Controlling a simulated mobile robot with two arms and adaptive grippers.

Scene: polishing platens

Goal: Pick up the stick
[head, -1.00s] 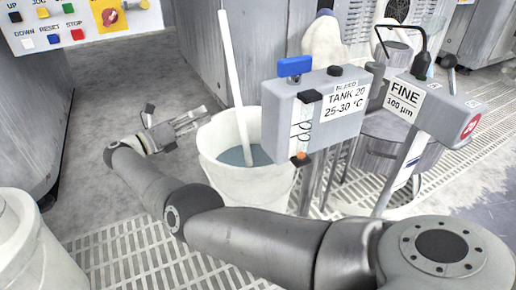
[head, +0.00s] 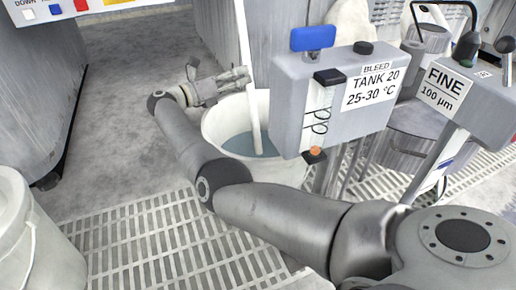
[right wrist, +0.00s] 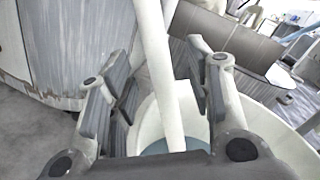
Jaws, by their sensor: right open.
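The white stick (head: 247,80) stands slightly tilted in a white bucket (head: 217,135) holding grey-blue liquid; its top is cut off by the head view's upper edge. My right gripper (head: 240,76) is at the stick above the bucket's rim, its fingertips overlapping the stick in the picture. In the right wrist view the open fingers (right wrist: 160,80) stand to either side of the stick (right wrist: 160,75), with a gap on both sides. I cannot tell how deep the stick lies between them. The bucket (right wrist: 285,140) lies below. My left gripper is not in view.
A grey box labelled TANK 20 (head: 340,115) with a blue knob stands right of the bucket, close to my forearm. A FINE 100 µm post (head: 450,95) is further right. Another white bucket (head: 25,240) is front left. Floor grating (head: 160,245) lies below my arm.

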